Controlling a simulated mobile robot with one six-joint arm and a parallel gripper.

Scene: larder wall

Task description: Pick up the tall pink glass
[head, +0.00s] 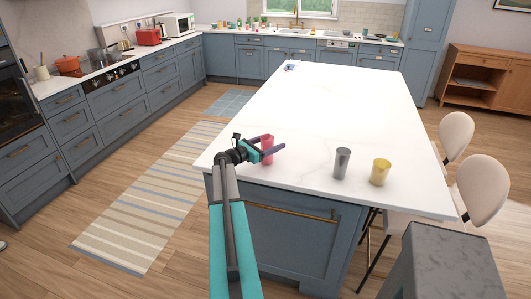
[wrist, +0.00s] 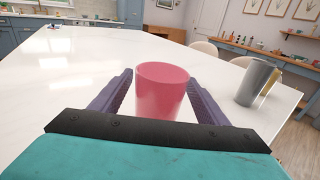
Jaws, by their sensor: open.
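The tall pink glass (head: 267,148) stands upright on the white island top, close to its near left corner. It also shows in the wrist view (wrist: 162,88), between the two purple fingers. My gripper (head: 268,148) is open, with one finger on each side of the glass. In the wrist view a gap shows between the glass and each finger at the level of the rim. The lower part of the glass is hidden by my gripper's palm in the wrist view.
A grey tumbler (head: 342,163) and a yellow tumbler (head: 381,172) stand to the right on the white island top (head: 330,105). The island's middle is clear. Two pale chairs (head: 482,190) stand along its right side. A striped rug (head: 150,205) lies on the floor at left.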

